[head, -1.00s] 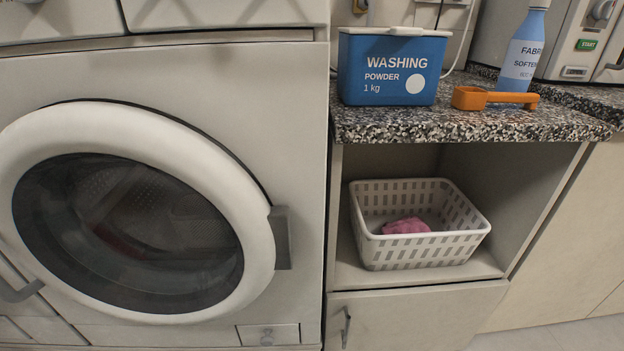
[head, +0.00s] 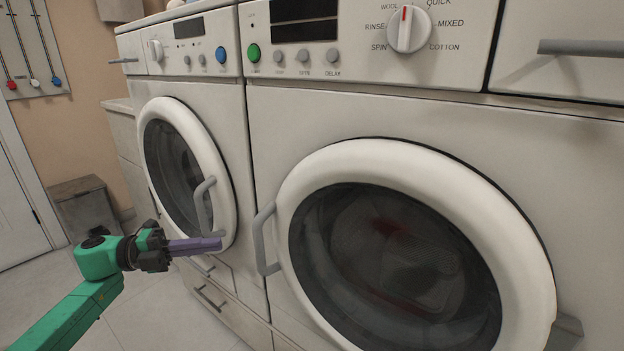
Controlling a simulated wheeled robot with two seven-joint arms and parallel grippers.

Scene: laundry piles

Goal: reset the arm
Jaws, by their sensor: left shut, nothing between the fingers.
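My left arm comes in from the lower left, green with a black wrist. My left gripper (head: 196,245) has purple fingers that are shut with nothing between them. It points to the right, in front of the lower part of the far washing machine's round door (head: 185,170), near that door's grey handle (head: 203,205). I cannot tell whether it touches the door. My right gripper is not in view.
The nearer machine (head: 400,255) fills the right, its round door shut, with a dim red patch behind the glass. Its dial (head: 408,30) is above. A grey bin (head: 85,207) stands at the back left. Open floor (head: 150,315) lies around my left arm.

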